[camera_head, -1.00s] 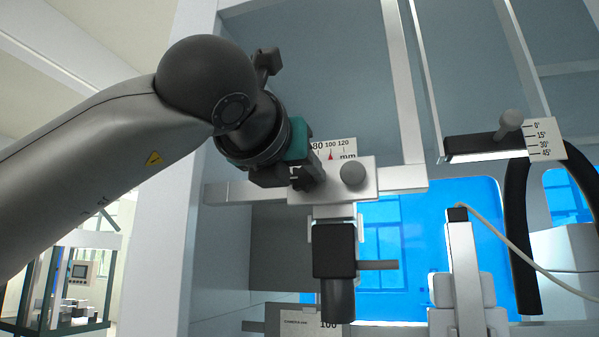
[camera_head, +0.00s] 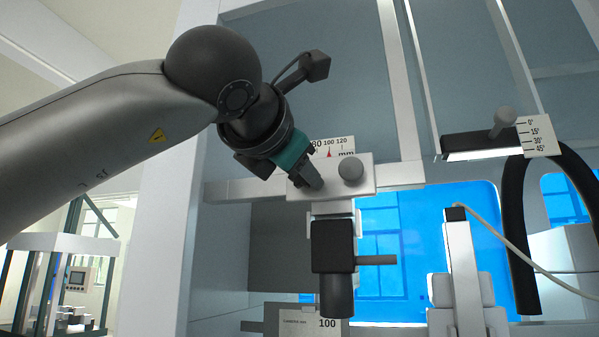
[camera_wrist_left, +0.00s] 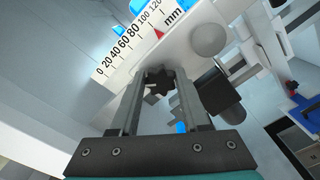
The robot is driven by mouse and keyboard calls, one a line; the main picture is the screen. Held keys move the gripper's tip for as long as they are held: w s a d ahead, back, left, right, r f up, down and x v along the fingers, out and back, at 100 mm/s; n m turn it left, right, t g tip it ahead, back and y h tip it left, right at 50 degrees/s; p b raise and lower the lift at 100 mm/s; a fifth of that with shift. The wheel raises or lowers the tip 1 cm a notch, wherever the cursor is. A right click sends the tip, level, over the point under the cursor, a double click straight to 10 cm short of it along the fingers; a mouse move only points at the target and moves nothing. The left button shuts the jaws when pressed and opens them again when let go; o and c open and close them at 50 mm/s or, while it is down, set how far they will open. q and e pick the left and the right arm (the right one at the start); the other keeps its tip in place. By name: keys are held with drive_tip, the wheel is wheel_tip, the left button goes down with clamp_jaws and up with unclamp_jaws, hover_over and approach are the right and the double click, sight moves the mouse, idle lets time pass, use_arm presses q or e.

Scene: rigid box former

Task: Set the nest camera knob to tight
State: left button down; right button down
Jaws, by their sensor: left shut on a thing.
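A black star-shaped knob (camera_wrist_left: 158,82) sits on the pale carriage plate (camera_head: 334,188) of the camera mount, left of a round grey knob (camera_head: 350,169). My left gripper (camera_head: 314,184) is at the plate's left part, its fingers on either side of the star knob and shut on it. In the head view the gripper hides the star knob. The left wrist view shows both fingers (camera_wrist_left: 158,90) around it. A black camera (camera_head: 333,246) with a lens pointing down hangs below the plate. No tight or loose marking is readable. My right gripper is not in view.
A millimetre scale (camera_head: 335,147) with a red pointer stands behind the plate. A horizontal rail (camera_head: 240,190) carries the plate. To the right are an angle scale (camera_head: 538,136) with a grey knob, a black curved bar and a pale cable. A white post (camera_head: 165,200) stands left.

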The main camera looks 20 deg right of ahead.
use_arm(q)
drive_tip(key=shift+s+d+f+m, duration=0.1)
drive_tip(key=shift+m, duration=4.9)
drive_tip(key=shift+c, duration=1.9)
unclamp_jaws()
drive_tip(key=b+v, duration=0.4)
drive_tip(key=v, duration=1.1)
drive_tip(key=shift+f, duration=0.1)
